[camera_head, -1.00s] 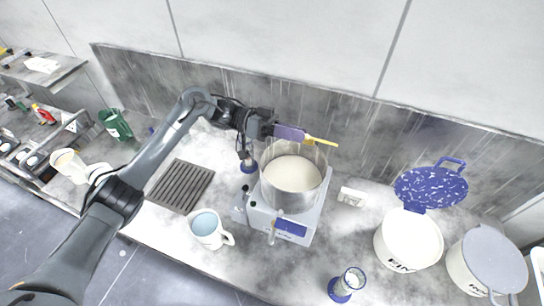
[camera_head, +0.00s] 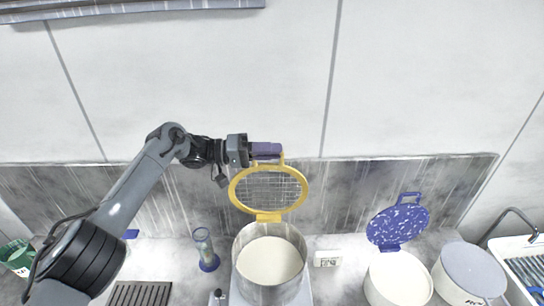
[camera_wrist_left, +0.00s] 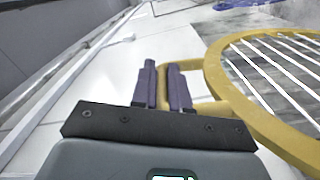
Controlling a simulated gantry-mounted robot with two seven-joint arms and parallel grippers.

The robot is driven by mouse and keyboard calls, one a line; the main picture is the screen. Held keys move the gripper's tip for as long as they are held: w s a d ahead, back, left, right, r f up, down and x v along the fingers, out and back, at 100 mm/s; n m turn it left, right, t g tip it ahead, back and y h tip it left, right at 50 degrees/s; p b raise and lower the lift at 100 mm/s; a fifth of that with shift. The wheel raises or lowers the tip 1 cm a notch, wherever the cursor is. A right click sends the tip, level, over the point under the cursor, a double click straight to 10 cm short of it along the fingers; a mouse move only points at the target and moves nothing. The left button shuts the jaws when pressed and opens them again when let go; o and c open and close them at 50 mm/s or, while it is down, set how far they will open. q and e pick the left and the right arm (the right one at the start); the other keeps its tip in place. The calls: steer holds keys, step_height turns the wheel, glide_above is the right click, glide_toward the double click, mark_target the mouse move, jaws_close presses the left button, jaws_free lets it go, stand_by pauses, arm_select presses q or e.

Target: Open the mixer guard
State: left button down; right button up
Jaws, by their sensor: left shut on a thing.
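The mixer guard (camera_head: 268,190) is a round yellow ring with a wire mesh. In the head view it stands upright behind the mixer bowl (camera_head: 270,262), hinged at the bowl's rear rim. The bowl is open on top and holds a cream-coloured liquid. My left gripper (camera_head: 266,152) is at the top of the guard, its purple fingers shut on the guard's small yellow handle. In the left wrist view the fingers (camera_wrist_left: 164,88) close around that handle, and the guard's ring (camera_wrist_left: 222,80) extends to the right. My right gripper is not in view.
To the right stand a white pot (camera_head: 398,282) with its blue speckled lid (camera_head: 398,224) raised, and a pot with a grey lid (camera_head: 472,270). A small white box (camera_head: 327,258) lies beside the bowl. A glass cylinder (camera_head: 204,246) with a blue base stands left. The wall panel is behind.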

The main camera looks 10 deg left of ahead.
arm_select(q)
steer(key=shift+w, duration=0.1)
stand_by(0.3)
steer(key=c, duration=1.1)
jaws_free()
steer(key=shift+a, duration=0.1)
steer(key=shift+a+f+b, duration=0.1)
steer(key=shift+a+b, duration=0.2)
steer(key=shift+a, duration=0.3)
steer(key=b+v, duration=0.3)
steer(key=v, duration=0.6)
steer(key=shift+s+a, duration=0.2)
steer(key=shift+a, duration=0.05)
